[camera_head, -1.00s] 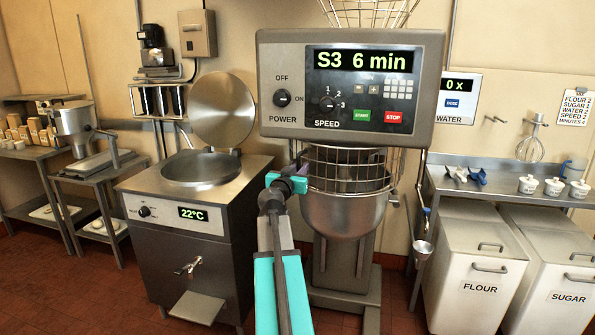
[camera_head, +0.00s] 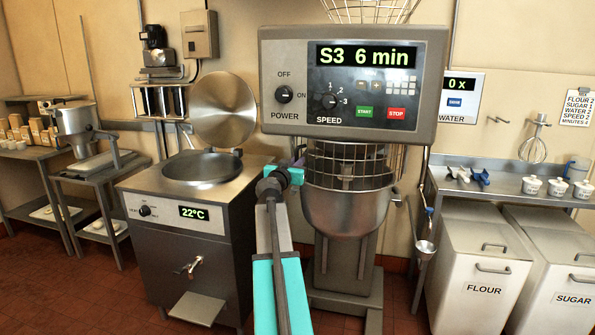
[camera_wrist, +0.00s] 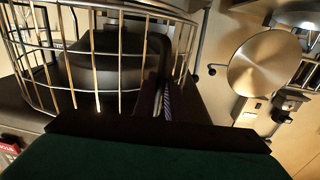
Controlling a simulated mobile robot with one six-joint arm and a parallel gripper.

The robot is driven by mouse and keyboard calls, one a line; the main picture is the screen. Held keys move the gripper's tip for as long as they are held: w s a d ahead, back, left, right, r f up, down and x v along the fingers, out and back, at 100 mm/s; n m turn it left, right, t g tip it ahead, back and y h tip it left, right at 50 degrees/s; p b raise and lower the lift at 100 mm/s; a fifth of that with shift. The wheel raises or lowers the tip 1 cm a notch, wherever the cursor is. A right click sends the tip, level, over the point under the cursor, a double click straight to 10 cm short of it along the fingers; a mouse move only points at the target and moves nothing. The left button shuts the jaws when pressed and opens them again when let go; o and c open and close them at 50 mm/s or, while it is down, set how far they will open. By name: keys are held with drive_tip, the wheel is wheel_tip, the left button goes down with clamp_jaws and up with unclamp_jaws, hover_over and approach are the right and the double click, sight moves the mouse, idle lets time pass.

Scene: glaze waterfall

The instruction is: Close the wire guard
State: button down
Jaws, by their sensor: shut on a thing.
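The wire guard (camera_head: 348,182) is a curved cage of thin metal bars. It spans the front of the mixer, between the mixer head (camera_head: 350,85) and the steel bowl (camera_head: 345,210). In the wrist view the guard (camera_wrist: 95,62) fills the upper left, with a dark mixer part behind its bars. My gripper (camera_head: 299,172) is at the left end of the guard. In the wrist view my gripper (camera_wrist: 168,105) is shut at the guard's right edge. The exact grip point is dark and partly hidden by the fingers.
A steel cooker (camera_head: 190,225) with a raised round lid (camera_head: 222,108) stands left of the mixer. A table (camera_head: 500,185) with small pots and white flour (camera_head: 480,270) and sugar (camera_head: 560,275) bins is at right. Red floor shows in front.

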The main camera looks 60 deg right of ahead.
drive_tip(key=shift+w+d+r+b, duration=0.1)
drive_tip(key=shift+w+d+b, duration=0.45)
drive_tip(key=shift+d, duration=0.2)
drive_tip(key=c, duration=2.1)
unclamp_jaws()
drive_tip(key=shift+d, duration=0.1)
drive_tip(key=shift+w, duration=0.1)
